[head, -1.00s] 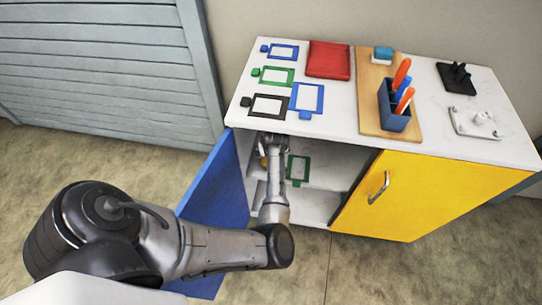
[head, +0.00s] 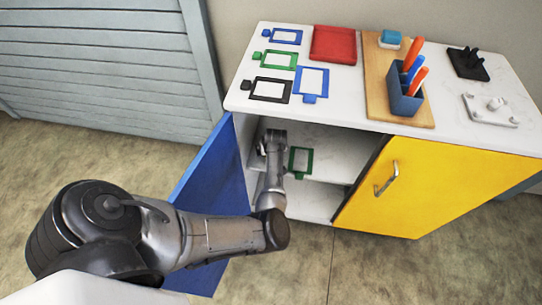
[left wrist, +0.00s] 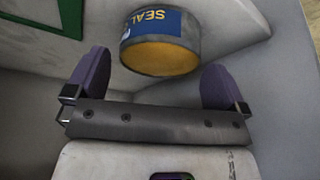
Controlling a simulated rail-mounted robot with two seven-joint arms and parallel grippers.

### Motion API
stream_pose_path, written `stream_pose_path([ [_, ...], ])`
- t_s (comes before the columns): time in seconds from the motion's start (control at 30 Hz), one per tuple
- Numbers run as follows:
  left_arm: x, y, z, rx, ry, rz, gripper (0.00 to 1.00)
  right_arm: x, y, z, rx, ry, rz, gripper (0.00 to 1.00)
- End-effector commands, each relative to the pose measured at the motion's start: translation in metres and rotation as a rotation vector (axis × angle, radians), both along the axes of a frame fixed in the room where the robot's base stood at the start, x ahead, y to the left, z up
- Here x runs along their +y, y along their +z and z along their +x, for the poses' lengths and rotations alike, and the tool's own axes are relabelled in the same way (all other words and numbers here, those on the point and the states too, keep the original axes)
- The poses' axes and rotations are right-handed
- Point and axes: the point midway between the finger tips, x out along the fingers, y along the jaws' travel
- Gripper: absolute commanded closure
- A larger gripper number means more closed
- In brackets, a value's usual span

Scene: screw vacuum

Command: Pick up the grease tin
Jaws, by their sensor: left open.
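A round tin (left wrist: 160,45) with a yellow-orange end face and a blue label reading "SEAL" is in the left wrist view, top centre. Whether it is the grease tin I cannot tell from the label. My left gripper (left wrist: 157,78) is open, with one purple finger on each side of the tin's near end. I cannot tell whether the fingers touch it. In the head view my left gripper (head: 273,137) is inside the open cabinet, under the worktop, and the tin is hidden there. My right gripper is not in view.
A green frame (head: 301,161) lies on the shelf right of my gripper. The worktop (head: 345,100) above holds frames, a red item and a tool holder (head: 404,98).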

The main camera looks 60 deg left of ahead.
Motion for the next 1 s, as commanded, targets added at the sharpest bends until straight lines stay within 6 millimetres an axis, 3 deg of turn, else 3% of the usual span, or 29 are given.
stream_pose_path([
  [0.03,0.001,-0.012,0.001,0.000,0.000,0.000,0.00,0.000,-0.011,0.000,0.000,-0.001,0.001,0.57],
  [0.17,0.008,-0.025,0.002,0.001,0.000,0.000,0.00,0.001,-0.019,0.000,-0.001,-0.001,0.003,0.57],
  [0.43,0.009,-0.025,0.003,0.000,0.000,0.000,0.00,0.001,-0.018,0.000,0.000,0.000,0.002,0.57],
  [0.9,0.009,-0.025,0.003,0.000,0.000,0.000,0.45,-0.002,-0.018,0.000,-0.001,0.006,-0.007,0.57],
  [1.0,0.009,-0.025,0.003,-0.001,0.000,0.002,0.50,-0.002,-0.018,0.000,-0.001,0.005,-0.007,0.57],
])
